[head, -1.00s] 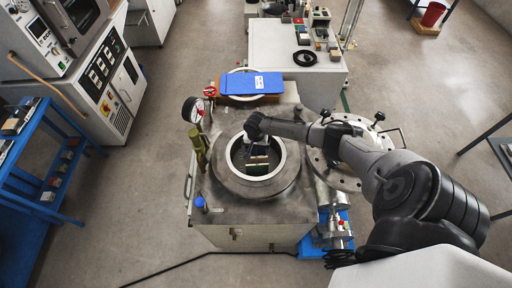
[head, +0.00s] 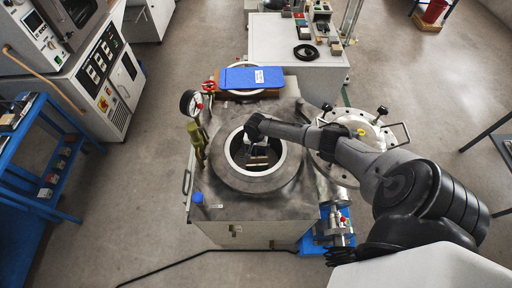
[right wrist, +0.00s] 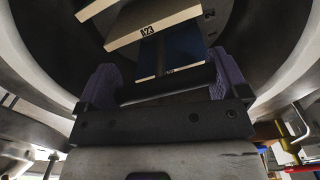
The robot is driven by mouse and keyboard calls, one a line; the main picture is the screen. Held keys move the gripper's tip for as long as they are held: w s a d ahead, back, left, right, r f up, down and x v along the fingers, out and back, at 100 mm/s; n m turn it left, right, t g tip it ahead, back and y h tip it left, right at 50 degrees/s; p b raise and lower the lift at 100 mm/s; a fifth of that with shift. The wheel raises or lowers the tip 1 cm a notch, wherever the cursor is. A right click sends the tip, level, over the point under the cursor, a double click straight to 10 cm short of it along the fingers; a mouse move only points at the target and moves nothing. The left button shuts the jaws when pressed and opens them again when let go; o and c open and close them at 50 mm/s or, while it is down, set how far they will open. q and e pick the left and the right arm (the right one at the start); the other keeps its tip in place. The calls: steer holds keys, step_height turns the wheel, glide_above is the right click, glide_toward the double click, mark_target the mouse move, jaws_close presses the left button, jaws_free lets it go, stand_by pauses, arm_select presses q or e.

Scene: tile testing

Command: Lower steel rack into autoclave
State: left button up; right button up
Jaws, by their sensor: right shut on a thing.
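The autoclave (head: 223,174) stands in the middle of the head view with its round mouth open upward. My right gripper (head: 257,143) reaches down over the mouth. It is shut on the steel rack, whose bar (right wrist: 165,97) runs between the two fingers in the right wrist view. Tiles in the rack show inside the mouth (head: 258,161). In the right wrist view, beige tiles (right wrist: 155,28) and a dark blue tile (right wrist: 172,55) show beyond the fingers, with the dark round wall around them. The rack's lower part is hidden. My left gripper is out of view.
The round lid (head: 352,160) is swung open at the right of the mouth, under my arm. A pressure gauge (head: 192,104) and a brass valve (head: 197,145) stand at the left rim. A blue pad (head: 252,78) lies behind. A blue shelf (head: 50,165) stands left.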

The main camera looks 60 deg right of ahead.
mark_target(256, 155)
steer(key=shift+w+f+b, duration=0.1)
steer(key=shift+f+b, duration=1.05)
steer(key=shift+f, duration=0.65)
steer(key=shift+f+b, duration=0.35)
steer(key=shift+f, duration=0.2)
steer(key=shift+f, duration=0.4)
steer(key=shift+f+b, duration=0.25)
steer(key=shift+b, duration=0.05)
steer(key=shift+f, duration=0.2)
stand_by(0.4)
